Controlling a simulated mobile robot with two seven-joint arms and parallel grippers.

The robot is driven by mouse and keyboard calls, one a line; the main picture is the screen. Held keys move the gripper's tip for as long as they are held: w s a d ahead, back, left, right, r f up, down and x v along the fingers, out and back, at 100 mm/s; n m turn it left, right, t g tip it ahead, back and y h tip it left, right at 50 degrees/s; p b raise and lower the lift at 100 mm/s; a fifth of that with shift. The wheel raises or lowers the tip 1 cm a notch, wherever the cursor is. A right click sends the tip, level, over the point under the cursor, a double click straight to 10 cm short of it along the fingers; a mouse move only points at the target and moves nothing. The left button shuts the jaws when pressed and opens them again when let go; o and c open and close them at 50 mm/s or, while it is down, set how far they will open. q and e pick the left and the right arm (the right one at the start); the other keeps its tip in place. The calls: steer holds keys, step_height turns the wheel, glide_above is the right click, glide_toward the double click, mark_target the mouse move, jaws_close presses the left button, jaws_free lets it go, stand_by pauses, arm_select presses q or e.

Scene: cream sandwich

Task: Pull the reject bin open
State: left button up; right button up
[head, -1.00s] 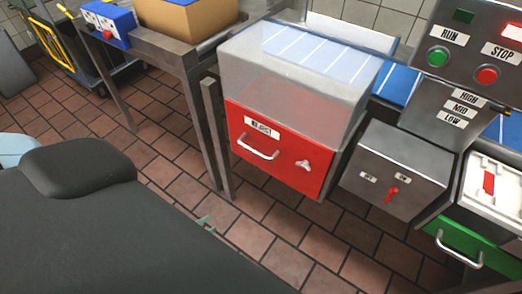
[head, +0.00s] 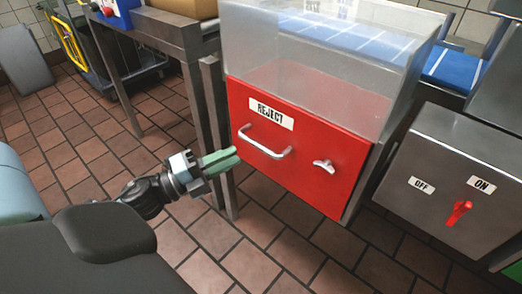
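The reject bin (head: 301,170) has a red front with a white REJECT label (head: 271,114), a silver bar handle (head: 264,142) and a small silver latch (head: 323,166). Its front sits flush under a clear housing, so the bin is closed. My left gripper (head: 237,155), with green fingers, is in the head view just left of the bar handle and does not appear to touch it. Its fingers look close together and empty, but I cannot see whether there is a gap between them. My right gripper is not in view.
A clear housing (head: 318,92) stands above the bin. A grey box with an OFF/ON red switch (head: 458,212) stands to the right. A metal table leg (head: 216,130) is close behind my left gripper. The tiled floor in front of the bin is clear.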

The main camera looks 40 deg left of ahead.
mark_target(257, 142)
arm_select(q)
steer(key=shift+x, duration=3.85)
jaws_close()
